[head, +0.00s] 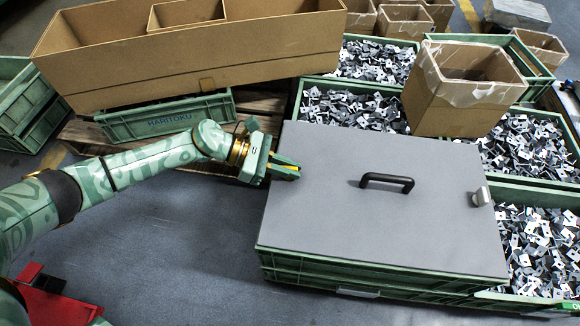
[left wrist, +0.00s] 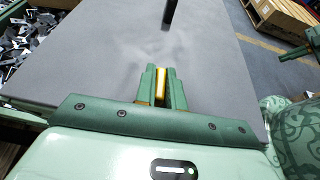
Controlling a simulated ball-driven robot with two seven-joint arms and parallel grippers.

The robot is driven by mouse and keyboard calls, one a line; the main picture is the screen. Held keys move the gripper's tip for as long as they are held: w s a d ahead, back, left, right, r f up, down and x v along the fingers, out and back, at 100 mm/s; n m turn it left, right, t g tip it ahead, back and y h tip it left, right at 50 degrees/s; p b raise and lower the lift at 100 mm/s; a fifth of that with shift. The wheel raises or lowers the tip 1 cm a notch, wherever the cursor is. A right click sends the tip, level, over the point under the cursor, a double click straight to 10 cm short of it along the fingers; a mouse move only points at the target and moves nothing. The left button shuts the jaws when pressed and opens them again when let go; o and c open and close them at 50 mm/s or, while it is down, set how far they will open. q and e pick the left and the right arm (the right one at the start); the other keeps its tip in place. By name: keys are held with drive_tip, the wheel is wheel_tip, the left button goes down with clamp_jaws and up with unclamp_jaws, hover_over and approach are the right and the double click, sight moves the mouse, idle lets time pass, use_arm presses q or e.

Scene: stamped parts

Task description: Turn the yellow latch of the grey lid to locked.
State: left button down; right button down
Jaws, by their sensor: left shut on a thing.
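The grey lid (head: 370,225) lies flat on a green crate, with a black handle (head: 387,181) on top. My left gripper (head: 286,170) reaches in from the left over the lid's left edge. It is shut on the yellow latch. In the left wrist view the yellow latch (left wrist: 161,84) shows as a narrow upright strip between the two green fingers (left wrist: 161,88), which hide its sides. In the head view the fingers cover most of it. I cannot tell the latch's turn angle against any mark.
A metal clasp (head: 482,196) sits at the lid's right edge. Green crates of stamped parts (head: 352,108) stand behind and to the right. A cardboard box (head: 455,95) stands on the parts behind the lid. A long cardboard box (head: 190,55) is at the back left.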

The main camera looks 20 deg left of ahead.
drive_tip(key=shift+w+a+r, duration=0.1)
drive_tip(key=shift+w+r, duration=0.05)
idle(0.3)
use_arm(q)
drive_tip(key=c, duration=1.5)
unclamp_jaws()
drive_tip(key=shift+a, duration=0.1)
